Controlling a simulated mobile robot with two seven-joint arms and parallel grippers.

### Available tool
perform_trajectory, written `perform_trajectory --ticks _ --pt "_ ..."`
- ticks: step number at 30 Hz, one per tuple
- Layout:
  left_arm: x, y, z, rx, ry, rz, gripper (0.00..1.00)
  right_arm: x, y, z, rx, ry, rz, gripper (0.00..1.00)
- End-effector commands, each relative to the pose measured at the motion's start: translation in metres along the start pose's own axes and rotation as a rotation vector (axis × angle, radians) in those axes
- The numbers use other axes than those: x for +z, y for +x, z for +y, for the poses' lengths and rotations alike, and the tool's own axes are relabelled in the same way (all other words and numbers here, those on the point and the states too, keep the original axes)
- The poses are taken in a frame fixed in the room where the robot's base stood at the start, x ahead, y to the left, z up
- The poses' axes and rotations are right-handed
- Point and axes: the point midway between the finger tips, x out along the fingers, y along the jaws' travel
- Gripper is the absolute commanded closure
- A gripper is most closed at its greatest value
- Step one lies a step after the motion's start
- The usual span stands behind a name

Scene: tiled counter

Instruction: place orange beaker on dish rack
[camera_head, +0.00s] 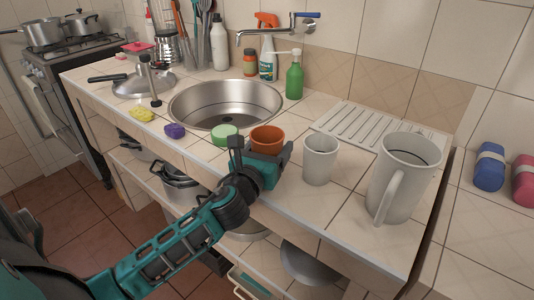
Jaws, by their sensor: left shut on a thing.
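The orange beaker (267,137) is upright near the front edge of the tiled counter, in front of the sink. My left gripper (262,156) is shut on it from the front, one finger on each side; the gripper hides the beaker's lower part, so I cannot tell whether it touches the counter. The dish rack (352,124), a white ribbed drainer, lies flat at the back right, right of the sink, and its visible ribs are bare. My right gripper is not in view.
A white cup (320,160) and a large white mug (404,176) stand right of the beaker, in front of the rack. The sink (226,103) is behind. A green bottle (294,78) stands left of the rack.

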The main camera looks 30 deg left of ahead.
Motion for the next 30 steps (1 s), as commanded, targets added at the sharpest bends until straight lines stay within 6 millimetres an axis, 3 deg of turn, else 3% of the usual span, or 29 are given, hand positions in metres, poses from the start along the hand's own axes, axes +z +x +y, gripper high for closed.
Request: perform_trajectory --ticks 9,20,26,30 --pt "0.000 0.000 0.000 0.000 0.000 0.000 0.63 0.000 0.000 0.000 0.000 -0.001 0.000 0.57" --pt "0.013 0.000 -0.001 -0.001 0.001 -0.003 0.63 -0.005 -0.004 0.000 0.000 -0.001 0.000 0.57" --pt "0.051 0.000 -0.002 -0.002 0.002 -0.007 0.63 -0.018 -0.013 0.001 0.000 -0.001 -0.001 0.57" --pt "0.093 0.000 -0.005 -0.003 0.003 -0.008 0.63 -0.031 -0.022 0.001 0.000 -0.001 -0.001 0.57"
